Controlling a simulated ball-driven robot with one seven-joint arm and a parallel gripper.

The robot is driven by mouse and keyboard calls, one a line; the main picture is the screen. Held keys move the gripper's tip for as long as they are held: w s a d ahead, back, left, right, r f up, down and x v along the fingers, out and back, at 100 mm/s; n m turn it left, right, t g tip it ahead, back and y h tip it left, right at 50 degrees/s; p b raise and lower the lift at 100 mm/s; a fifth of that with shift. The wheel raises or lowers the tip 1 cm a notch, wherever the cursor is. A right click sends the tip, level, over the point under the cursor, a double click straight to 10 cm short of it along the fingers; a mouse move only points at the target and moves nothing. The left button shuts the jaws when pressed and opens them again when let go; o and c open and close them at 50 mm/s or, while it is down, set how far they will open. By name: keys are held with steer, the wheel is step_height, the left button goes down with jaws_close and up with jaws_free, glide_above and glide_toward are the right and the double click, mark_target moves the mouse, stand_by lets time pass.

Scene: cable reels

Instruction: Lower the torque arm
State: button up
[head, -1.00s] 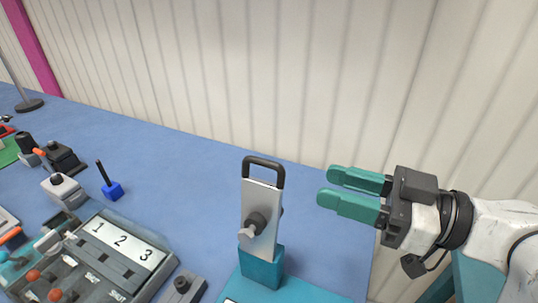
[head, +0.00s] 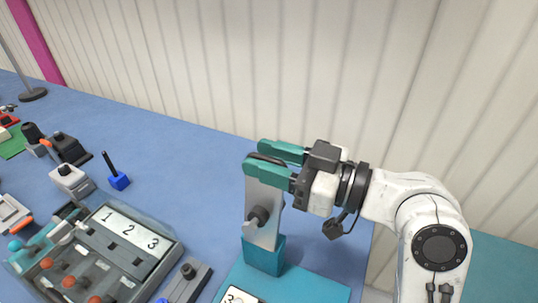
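The torque arm (head: 263,213) is a light grey upright plate with a dark handle on top and a dark knob on its face. It stands upright in a teal base block (head: 263,255) on a teal plate. My gripper (head: 258,156) has teal fingers and lies level at the top of the torque arm. The fingers are apart, one on the near side and one on the far side of the handle. The handle is mostly hidden behind the near finger. I cannot tell whether the fingers touch it.
A grey panel (head: 168,262) marked 1, 2, 3 with red knobs lies at the lower left. A blue block with a black stick (head: 118,181) stands behind it. Several small devices sit far left. A ribbed pale wall (head: 300,70) runs behind the blue table (head: 190,160).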

jaws_close()
stand_by(0.6)
